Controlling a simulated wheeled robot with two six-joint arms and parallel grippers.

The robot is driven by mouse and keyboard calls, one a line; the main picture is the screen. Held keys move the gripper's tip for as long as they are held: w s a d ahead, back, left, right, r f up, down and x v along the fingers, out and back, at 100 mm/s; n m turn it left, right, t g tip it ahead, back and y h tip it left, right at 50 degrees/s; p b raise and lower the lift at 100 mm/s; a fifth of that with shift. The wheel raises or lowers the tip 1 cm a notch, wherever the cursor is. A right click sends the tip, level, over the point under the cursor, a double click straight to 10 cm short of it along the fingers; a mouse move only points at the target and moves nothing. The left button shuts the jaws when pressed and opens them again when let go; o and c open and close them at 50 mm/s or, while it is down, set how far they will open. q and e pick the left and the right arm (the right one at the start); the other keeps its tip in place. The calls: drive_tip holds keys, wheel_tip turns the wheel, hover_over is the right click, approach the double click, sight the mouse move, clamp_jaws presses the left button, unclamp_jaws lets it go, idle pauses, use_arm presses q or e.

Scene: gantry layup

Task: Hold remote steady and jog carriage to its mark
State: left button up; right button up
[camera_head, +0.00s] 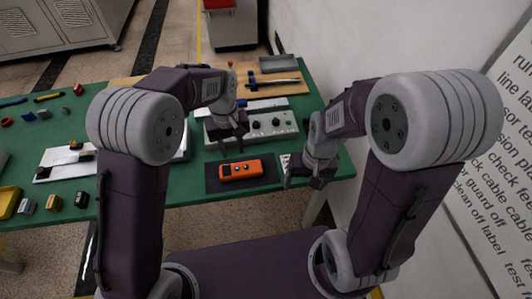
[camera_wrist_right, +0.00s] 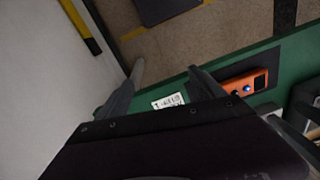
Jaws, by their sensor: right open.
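The orange remote (camera_head: 240,170) lies flat on a dark mat (camera_head: 213,184) near the table's front edge. It also shows at the right of the right wrist view (camera_wrist_right: 245,82), with a blue button and a dark end. My left gripper (camera_head: 232,145) is just behind and above the remote, pointing down; its finger gap is unclear. My right gripper (camera_head: 303,184) is open and empty, to the right of the remote and apart from it. Its two spread fingers show in the right wrist view (camera_wrist_right: 166,75). I cannot make out the carriage or its mark for certain.
A grey control panel with dark knobs (camera_head: 285,124) stands behind the mat. A white printed label (camera_wrist_right: 167,101) lies right of the mat. A wooden board with tools (camera_head: 285,82) is at the back. A white plate (camera_head: 55,158) and small blocks are at left. A wall bounds the right.

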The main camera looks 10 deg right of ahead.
sight(258, 166)
drive_tip(key=w+a+f+m+g+y, duration=0.1)
drive_tip(key=w+m+y, duration=0.1)
drive_tip(key=m, duration=0.1)
drive_tip(key=w+a+f+m+g+y, duration=0.1)
drive_tip(key=w+f+m+y, duration=0.1)
drive_tip(key=w+m, duration=0.1)
drive_tip(key=w+a+f+m+g+y, duration=0.1)
drive_tip(key=w+f+m+y, duration=0.1)
drive_tip(key=m+y, duration=0.1)
drive_tip(key=shift+w+f+m, duration=0.2)
drive_tip(key=shift+m, duration=0.2)
drive_tip(key=w+m+y, duration=0.1)
drive_tip(key=w+m, duration=0.1)
drive_tip(key=w+f+m+t+y, duration=0.1)
drive_tip(key=w+m+y, duration=0.1)
drive_tip(key=w+m+t+y, duration=0.1)
drive_tip(key=w+y, duration=0.1)
drive_tip(key=shift+w+f+m, duration=0.35)
drive_tip(key=shift+m, duration=0.05)
drive_tip(key=shift+w+d+t+y, duration=0.1)
drive_tip(key=shift+w+t+y, duration=0.3)
drive_tip(key=shift+y, duration=0.1)
drive_tip(key=x, duration=0.9)
drive_tip(key=shift+s, duration=0.1)
use_arm(q)
drive_tip(key=shift+w+d, duration=0.2)
use_arm(e)
clamp_jaws()
